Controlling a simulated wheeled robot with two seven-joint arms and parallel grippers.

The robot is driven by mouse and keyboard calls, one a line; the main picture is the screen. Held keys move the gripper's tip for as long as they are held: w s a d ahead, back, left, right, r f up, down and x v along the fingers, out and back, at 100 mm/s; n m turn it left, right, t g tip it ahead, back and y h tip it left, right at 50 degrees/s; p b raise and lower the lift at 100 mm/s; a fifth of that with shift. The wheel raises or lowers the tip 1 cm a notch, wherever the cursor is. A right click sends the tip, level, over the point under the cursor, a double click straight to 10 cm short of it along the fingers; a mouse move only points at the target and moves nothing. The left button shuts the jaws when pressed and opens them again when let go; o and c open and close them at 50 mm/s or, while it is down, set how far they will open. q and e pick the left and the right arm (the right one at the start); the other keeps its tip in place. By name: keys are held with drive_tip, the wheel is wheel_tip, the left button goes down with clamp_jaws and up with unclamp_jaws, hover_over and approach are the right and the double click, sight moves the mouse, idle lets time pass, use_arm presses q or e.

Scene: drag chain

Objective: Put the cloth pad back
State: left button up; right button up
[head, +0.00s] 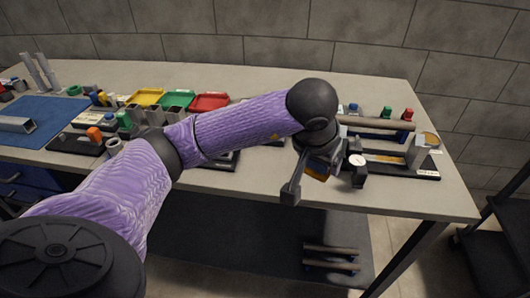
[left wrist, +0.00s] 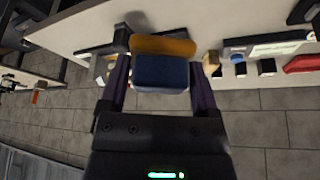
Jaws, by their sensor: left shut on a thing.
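My left gripper (head: 318,168) is over the right part of the bench, near its front edge. In the left wrist view it (left wrist: 160,78) is shut on a block-shaped pad with a dark blue body (left wrist: 160,72) and an orange-tan layer (left wrist: 163,45) on its far side. I take this to be the cloth pad. My right gripper is not in view.
A black fixture board (head: 405,166) with a rod (head: 377,122), a grey block (head: 422,152) and a round dial (head: 357,160) lies right of my gripper.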

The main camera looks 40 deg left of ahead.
use_arm(q)
drive_tip(key=n+b, duration=0.1)
drive_tip(key=b, duration=0.1)
hover_over(292, 174)
wheel_tip(292, 174, down, 2)
wheel_tip(292, 174, down, 11)
drive_tip(key=b, duration=0.3)
drive_tip(key=shift+r, duration=0.3)
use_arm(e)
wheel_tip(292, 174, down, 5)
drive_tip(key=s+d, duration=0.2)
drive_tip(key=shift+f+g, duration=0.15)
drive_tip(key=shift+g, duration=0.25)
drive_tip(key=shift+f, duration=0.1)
use_arm(q)
drive_tip(key=o, duration=1)
drive_tip(key=shift+o, duration=0.2)
drive_tip(key=p+v, duration=0.3)
drive_tip(key=v, duration=0.9)
drive_tip(key=shift+p, duration=0.3)
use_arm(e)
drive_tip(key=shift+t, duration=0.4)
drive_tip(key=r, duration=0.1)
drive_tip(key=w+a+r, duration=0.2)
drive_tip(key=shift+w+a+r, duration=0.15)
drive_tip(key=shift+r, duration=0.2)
